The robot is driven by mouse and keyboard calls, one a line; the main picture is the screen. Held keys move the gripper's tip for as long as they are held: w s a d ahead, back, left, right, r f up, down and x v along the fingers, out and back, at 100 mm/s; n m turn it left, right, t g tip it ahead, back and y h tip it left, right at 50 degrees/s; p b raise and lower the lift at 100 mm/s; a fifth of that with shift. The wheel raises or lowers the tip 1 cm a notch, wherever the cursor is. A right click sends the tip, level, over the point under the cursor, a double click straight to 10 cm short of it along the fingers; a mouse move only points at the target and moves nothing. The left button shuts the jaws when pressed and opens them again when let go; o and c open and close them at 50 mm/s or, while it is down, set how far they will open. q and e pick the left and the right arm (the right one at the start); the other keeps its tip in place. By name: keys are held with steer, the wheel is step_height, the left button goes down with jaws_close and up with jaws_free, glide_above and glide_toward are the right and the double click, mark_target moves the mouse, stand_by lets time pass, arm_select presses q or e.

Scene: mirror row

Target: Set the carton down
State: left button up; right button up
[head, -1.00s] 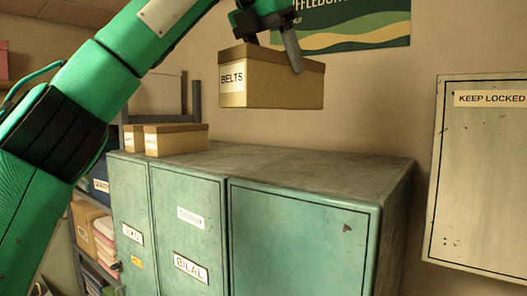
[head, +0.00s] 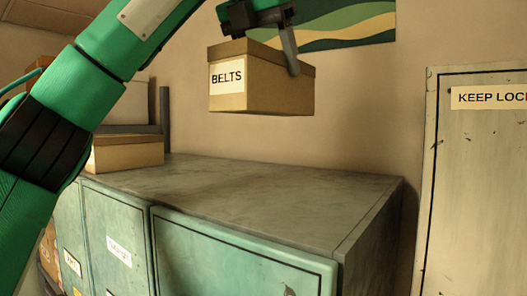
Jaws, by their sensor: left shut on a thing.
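A brown carton (head: 278,88) with a white label reading BELTS hangs in the air above the green locker top (head: 270,198). My left gripper (head: 265,45) comes from above and is shut on the carton; one finger lies against its right part, and the other finger is mostly hidden. There is a clear gap between the carton's underside and the locker top. The carton looks about level. My right gripper is not in view.
Another brown carton (head: 128,153) stands at the left back of the locker top. The middle and right of the top are bare. A wall cabinet (head: 480,180) labelled KEEP LOCKED is at the right. A poster (head: 345,25) hangs behind the gripper.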

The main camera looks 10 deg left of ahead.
mark_target(273, 93)
arm_select(q)
steer(key=f, duration=0.3)
steer(key=w+f, duration=0.1)
steer(key=f, duration=0.1)
steer(key=shift+d+f, duration=0.15)
steer(key=shift+d, duration=0.05)
steer(key=f, duration=0.2)
steer(key=f+p, duration=0.1)
steer(key=shift+s+a+f, duration=0.1)
steer(key=shift+s+f, duration=0.2)
step_height(273, 93, down, 4)
steer(key=shift+r+p, duration=0.2)
steer(key=shift+p, duration=0.35)
steer(key=shift+f, duration=0.6)
steer(key=o, duration=1)
steer(key=shift+o, duration=0.7)
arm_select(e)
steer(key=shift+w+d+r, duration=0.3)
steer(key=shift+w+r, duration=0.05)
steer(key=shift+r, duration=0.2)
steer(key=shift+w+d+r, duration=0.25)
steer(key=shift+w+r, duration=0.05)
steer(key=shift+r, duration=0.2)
